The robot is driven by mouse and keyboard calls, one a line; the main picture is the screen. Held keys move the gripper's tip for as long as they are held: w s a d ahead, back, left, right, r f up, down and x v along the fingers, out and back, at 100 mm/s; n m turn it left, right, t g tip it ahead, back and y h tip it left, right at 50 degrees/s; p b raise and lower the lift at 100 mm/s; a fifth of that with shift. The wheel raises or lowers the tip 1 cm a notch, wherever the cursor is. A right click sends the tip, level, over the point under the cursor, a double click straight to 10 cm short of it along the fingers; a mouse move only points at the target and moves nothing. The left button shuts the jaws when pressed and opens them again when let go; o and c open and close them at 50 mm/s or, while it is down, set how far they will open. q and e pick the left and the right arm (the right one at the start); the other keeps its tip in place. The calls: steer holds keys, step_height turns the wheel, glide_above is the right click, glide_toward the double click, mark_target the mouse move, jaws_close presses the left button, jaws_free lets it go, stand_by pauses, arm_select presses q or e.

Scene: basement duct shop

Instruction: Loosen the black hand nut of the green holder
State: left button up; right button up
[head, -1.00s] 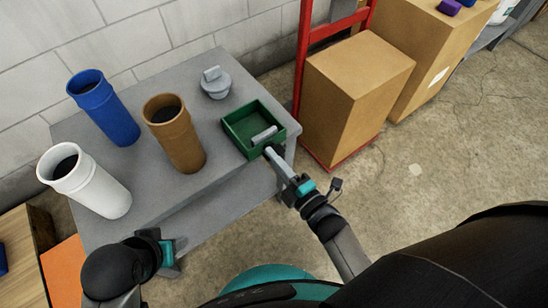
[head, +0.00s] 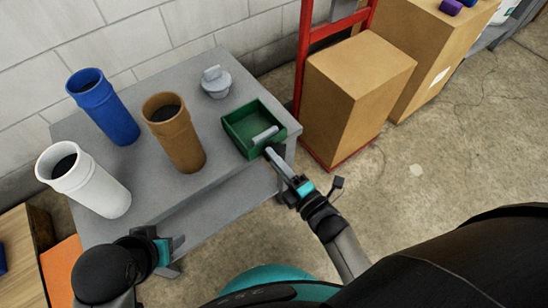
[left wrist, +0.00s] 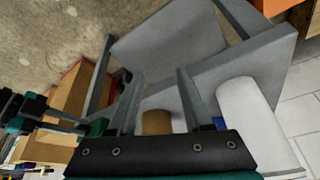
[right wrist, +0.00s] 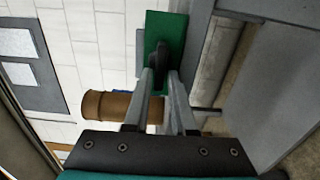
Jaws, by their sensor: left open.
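The green holder (head: 238,136) is an open green box at the right front corner of the grey table, with a light grey cylinder (head: 265,134) in it. In the right wrist view the green holder (right wrist: 179,32) faces me, and the black hand nut (right wrist: 156,62) stands out from it. My right gripper (head: 268,152) is at the holder's front side. Its fingertips (right wrist: 160,74) lie on either side of the nut; whether they press on it is unclear. The nut is hidden in the head view. My left gripper (head: 181,254) is open and empty by the table's front left.
A blue tube (head: 105,110), a brown tube (head: 178,140) and a white tube (head: 95,188) stand on the table (head: 190,200). A grey lidded piece (head: 216,85) sits behind the holder. A cardboard box (head: 345,95) on a red hand truck stands right of the table.

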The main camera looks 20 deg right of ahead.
steer(key=shift+o, duration=1.4)
arm_select(q)
step_height(320, 180, down, 7)
steer(key=g+p, duration=0.1)
steer(key=p, duration=0.2)
steer(key=shift+s+r, duration=0.2)
steer(key=shift+s, duration=0.1)
arm_select(e)
steer(key=v, duration=1.5)
steer(key=shift+s, duration=0.15)
